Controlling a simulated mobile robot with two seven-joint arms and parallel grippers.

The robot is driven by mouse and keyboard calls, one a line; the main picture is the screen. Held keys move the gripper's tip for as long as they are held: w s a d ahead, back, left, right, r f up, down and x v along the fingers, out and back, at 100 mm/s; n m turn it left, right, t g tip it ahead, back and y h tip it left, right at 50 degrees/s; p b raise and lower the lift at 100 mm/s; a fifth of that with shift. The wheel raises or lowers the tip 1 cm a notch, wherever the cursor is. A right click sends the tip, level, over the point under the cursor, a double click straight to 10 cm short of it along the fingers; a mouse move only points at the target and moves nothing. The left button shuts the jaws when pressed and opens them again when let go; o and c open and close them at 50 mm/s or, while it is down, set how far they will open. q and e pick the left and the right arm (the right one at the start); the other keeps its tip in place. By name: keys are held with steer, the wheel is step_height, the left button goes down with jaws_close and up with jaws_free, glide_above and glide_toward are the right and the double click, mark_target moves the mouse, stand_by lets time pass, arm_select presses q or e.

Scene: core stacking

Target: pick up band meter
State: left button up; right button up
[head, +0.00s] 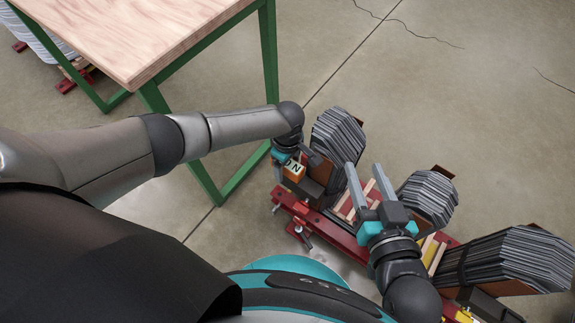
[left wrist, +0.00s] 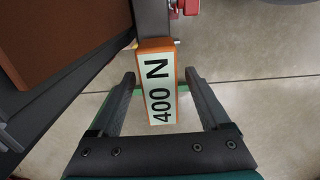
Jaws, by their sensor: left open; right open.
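The band meter (head: 292,171) is a small orange block with a pale face, at the near left end of the red stacking frame. In the left wrist view the band meter (left wrist: 157,88) reads "400 N" and lies between the two fingers, with a visible gap on each side. My left gripper (head: 298,157) is open around it, not closed on it; the gripper partly hides the block in the head view. My right gripper (head: 365,172) is open and empty, above the middle of the red frame, with its fingers pointing away from me.
The red frame (head: 340,236) carries several grey laminated stacks: one behind my left gripper (head: 338,138), one at centre right (head: 428,198), one at far right (head: 515,260). A wooden table (head: 135,35) with green legs stands at upper left. Bare concrete floor lies beyond.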

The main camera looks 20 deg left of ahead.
arm_select(q)
steer(key=shift+f, duration=0.25)
stand_by(0.4)
steer(key=shift+c, duration=0.3)
jaws_close()
stand_by(0.3)
